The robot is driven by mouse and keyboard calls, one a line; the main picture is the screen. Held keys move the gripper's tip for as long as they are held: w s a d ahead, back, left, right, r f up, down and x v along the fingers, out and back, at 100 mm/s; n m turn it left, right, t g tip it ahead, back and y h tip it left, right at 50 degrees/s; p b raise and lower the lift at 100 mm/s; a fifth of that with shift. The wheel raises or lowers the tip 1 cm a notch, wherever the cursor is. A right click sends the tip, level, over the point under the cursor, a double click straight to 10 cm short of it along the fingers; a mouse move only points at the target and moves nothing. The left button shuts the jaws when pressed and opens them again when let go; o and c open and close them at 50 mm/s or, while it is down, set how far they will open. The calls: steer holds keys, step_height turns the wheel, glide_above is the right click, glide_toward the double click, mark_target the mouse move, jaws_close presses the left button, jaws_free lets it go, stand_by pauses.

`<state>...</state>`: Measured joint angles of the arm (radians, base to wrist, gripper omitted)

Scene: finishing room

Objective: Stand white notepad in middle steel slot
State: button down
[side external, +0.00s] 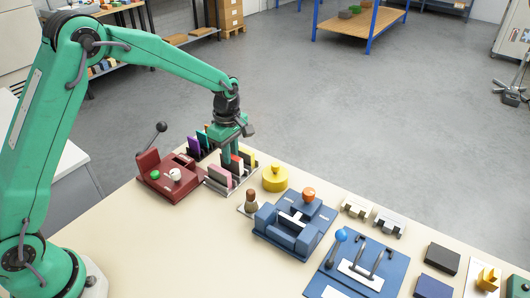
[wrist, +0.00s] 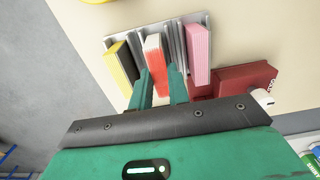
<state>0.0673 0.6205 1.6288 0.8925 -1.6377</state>
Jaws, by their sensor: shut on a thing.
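The steel rack (side external: 216,191) stands near the table's far edge; its slotted plate (wrist: 197,18) also shows in the wrist view. My gripper (wrist: 160,80) is shut on the white notepad (wrist: 153,43), which shows a white upper part and a red-orange part near my fingers. The notepad is upright between the rack's dividers, around the middle slot; I cannot tell if its lower edge rests on the rack. In the side external view my gripper (side external: 231,155) is over the rack, and the notepad (side external: 237,166) is partly hidden by my fingers.
A yellow-and-black pad (wrist: 122,62) and a pink pad (wrist: 198,50) stand in the rack on either side. A maroon device (side external: 160,183) with a lever is close at the left. A yellow round object (side external: 275,180) and a blue fixture (side external: 290,225) are at the right.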

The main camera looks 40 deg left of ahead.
steer(key=shift+f, duration=0.6)
steer(key=c, duration=1.6)
jaws_free()
steer(key=shift+r, duration=0.1)
steer(key=shift+r, duration=5.4)
steer(key=shift+r, duration=0.1)
